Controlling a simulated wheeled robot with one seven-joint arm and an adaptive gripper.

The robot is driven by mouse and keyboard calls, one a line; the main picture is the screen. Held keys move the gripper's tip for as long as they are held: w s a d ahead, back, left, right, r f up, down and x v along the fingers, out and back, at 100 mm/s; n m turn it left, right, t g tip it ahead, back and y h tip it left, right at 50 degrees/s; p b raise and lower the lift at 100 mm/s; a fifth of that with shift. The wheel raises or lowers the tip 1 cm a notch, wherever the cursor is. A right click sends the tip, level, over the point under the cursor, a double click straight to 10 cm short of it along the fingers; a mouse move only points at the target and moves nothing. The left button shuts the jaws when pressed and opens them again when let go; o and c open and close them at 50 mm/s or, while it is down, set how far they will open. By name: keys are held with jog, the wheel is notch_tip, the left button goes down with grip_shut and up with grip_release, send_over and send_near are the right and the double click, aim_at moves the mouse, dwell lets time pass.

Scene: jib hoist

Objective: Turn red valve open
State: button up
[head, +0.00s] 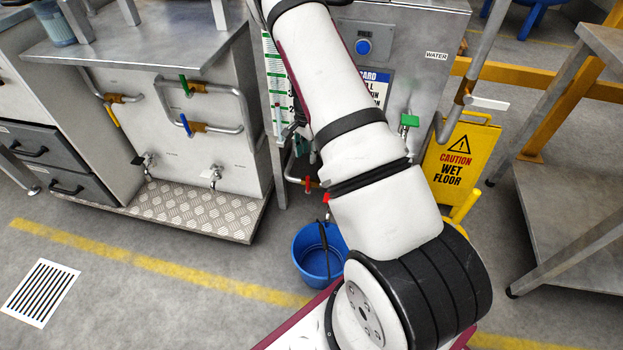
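A small red valve handle (307,184) shows on a pipe low at the front of the steel cabinet, just left of my arm. A second small red piece (326,198) shows right of it, above a blue bucket; my arm covers much of this area. Dark parts, apparently of my gripper (294,131), peek out from behind the left edge of my arm, above the red handle. The fingertips are mostly hidden, so I cannot tell whether they are open or touching anything.
The blue bucket (319,254) stands on the floor below the pipe. A yellow wet-floor sign (457,158) and a steel table (570,195) stand to the right. Green- and blue-handled valves (187,124) are on the left unit.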

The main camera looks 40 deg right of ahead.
aim_at(308, 176)
notch_tip(308, 176, down, 14)
jog(key=b, duration=0.4)
jog(key=shift+r+b, duration=0.25)
jog(key=shift+b, duration=0.05)
jog(key=shift+c, duration=0.5)
grip_shut()
